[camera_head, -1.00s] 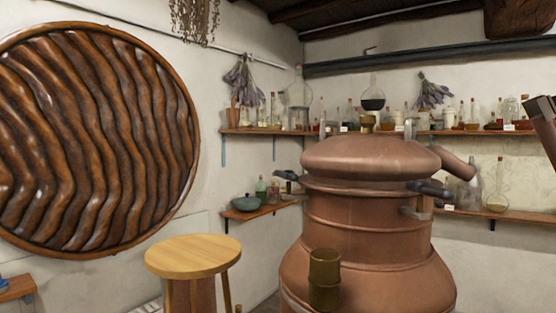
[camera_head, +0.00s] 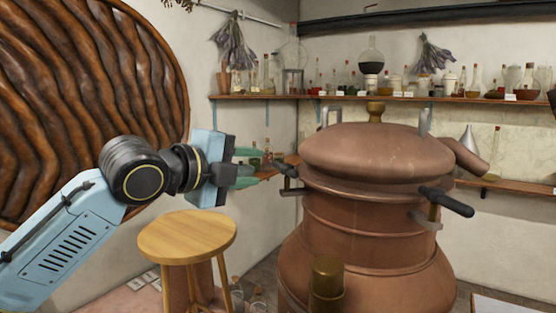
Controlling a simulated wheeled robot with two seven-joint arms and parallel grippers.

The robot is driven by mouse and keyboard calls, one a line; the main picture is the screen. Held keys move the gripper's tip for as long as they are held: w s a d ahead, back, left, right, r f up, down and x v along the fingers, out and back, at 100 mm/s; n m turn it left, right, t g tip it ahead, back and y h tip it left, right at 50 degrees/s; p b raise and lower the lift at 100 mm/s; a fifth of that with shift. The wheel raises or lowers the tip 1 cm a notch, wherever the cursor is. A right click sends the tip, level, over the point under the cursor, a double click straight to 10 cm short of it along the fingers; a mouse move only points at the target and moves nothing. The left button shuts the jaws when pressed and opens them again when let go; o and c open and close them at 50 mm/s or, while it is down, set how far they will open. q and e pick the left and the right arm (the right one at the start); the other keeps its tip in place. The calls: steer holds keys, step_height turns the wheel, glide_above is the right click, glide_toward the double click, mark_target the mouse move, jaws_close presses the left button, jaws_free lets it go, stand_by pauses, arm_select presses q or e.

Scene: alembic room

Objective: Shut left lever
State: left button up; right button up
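The copper still (camera_head: 372,215) stands right of centre with a domed lid. The left lever (camera_head: 288,171), with a dark handle, sticks out from the left side of the lid's lower rim. A matching right lever (camera_head: 446,200) with a black handle sticks out on the right side. My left gripper (camera_head: 250,168) is just left of the left lever, its green fingers spread apart and pointing right towards the handle. It looks empty; whether a finger touches the handle I cannot tell. My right gripper is not in view.
A round wooden stool (camera_head: 187,237) stands below my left arm. A large carved wooden disc (camera_head: 90,100) hangs on the left wall. A long shelf (camera_head: 400,98) with glassware runs along the back. A brass cylinder (camera_head: 327,280) is on the still's front.

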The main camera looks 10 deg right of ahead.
mark_target(275, 166)
arm_select(q)
steer(key=p+x, duration=0.2)
steer(key=x, duration=0.5)
steer(key=shift+d+r, duration=0.1)
steer(key=shift+d, duration=0.05)
steer(key=shift+w+d, duration=0.4)
steer(key=shift+d, duration=0.05)
steer(key=shift+c, duration=0.2)
jaws_close()
